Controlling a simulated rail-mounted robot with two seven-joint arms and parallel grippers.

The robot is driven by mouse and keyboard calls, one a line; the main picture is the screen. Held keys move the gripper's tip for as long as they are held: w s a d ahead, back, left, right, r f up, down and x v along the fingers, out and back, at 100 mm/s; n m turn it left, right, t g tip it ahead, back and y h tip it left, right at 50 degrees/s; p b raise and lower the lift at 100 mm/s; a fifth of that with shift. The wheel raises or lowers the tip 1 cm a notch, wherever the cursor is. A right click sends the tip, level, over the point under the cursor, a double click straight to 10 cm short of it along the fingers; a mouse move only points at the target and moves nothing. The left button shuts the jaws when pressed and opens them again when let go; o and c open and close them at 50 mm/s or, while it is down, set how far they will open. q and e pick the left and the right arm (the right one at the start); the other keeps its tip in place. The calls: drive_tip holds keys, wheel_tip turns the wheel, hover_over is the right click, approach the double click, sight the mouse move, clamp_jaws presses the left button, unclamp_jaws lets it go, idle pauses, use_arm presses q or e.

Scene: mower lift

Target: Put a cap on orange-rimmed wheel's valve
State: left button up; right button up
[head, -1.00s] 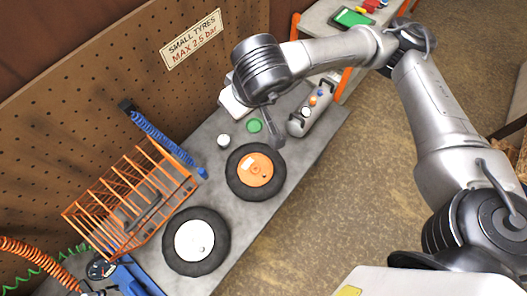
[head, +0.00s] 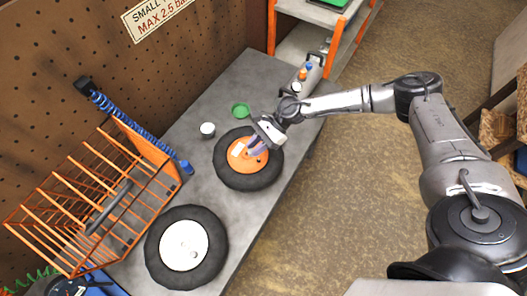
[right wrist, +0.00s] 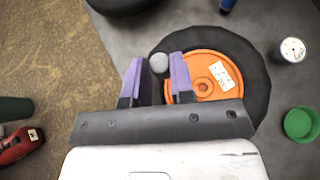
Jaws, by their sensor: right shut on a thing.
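The orange-rimmed wheel (head: 233,178) lies flat on the grey bench, black tyre outward, with a white label on its rim. It also shows in the right wrist view (right wrist: 212,66). My right gripper (head: 256,147) is over the right part of the orange rim. In the right wrist view, its purple fingers (right wrist: 160,72) are shut on a small grey round piece, which looks like a cap (right wrist: 159,64). It shows near the rim's left edge; its height above the rim is unclear. The rim's valve cannot be made out, likely hidden by the gripper. My left gripper is out of view.
A white-rimmed wheel (head: 184,246) lies nearer on the bench. An orange wire rack (head: 100,205) stands left. A blue piece (head: 186,167) stands by the rack.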

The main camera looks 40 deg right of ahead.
drive_tip(key=shift+w+d+f+m+t+b, duration=0.1)
drive_tip(key=shift+d+f+m+t+b, duration=0.5)
drive_tip(key=shift+f, duration=1)
drive_tip(key=shift+w+d+f+m+t+b, duration=0.1)
drive_tip(key=shift+d+f+m+t+b, duration=0.5)
drive_tip(key=shift+f, duration=0.95)
drive_tip(key=shift+w+d+f+m+t+b, duration=0.15)
drive_tip(key=shift+d+f+t+b, duration=0.25)
drive_tip(key=shift+d+f+b, duration=0.85)
drive_tip(key=shift+a+f, duration=0.45)
drive_tip(key=shift+f, duration=0.35)
drive_tip(key=shift+s+d, duration=0.1)
drive_tip(key=shift+b, duration=0.35)
drive_tip(key=shift+f+b, duration=0.25)
drive_tip(key=shift+b, duration=0.1)
